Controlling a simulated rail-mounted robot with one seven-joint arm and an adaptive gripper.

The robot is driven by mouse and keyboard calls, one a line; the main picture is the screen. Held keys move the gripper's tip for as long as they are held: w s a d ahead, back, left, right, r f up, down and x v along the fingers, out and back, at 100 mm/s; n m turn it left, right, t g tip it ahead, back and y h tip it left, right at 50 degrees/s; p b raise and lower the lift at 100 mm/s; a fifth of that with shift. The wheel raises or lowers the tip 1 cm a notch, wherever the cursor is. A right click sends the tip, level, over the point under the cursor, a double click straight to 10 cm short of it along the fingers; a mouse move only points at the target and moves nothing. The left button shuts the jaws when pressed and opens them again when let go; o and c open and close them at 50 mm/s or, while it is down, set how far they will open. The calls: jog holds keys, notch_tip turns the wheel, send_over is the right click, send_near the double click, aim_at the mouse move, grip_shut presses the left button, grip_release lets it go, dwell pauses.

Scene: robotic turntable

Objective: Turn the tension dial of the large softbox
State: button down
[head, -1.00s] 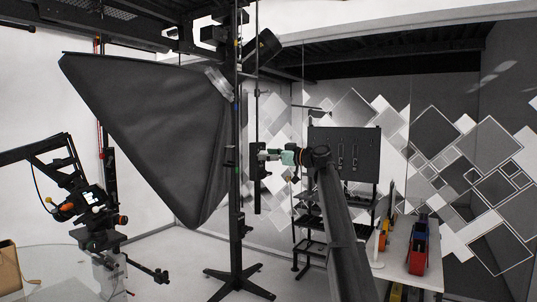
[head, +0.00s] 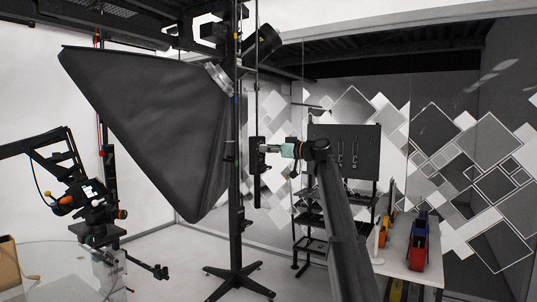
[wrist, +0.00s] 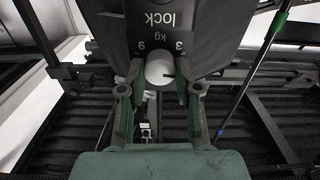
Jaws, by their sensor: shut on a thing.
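The large softbox (head: 150,125) is a black tapered hood at the left of the head view, beside a tall black stand (head: 238,210). In the wrist view, a dark housing (wrist: 215,35) fills the top, with "lock", "kg" and numbers printed upside down. The pale round tension dial (wrist: 160,68) sits at its lower edge. My gripper (wrist: 160,76) has its green fingers on either side of the dial, shut on it. In the head view my gripper (head: 267,148) meets a dark upright part right of the stand; the dial is too small to make out there.
A camera rig (head: 90,200) stands at the left. Ceiling rails and vertical poles crowd the space around the stand. Some floor is clear around the stand's feet.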

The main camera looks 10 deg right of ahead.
jog(key=m+b, duration=0.3)
jog(key=shift+f, duration=0.1)
jog(key=shift+m+b, duration=0.95)
jog(key=shift+m, duration=1.05)
jog(key=shift+r, duration=0.2)
jog(key=c, duration=0.8)
grip_release()
jog(key=shift+f, duration=0.1)
jog(key=v, duration=1.2)
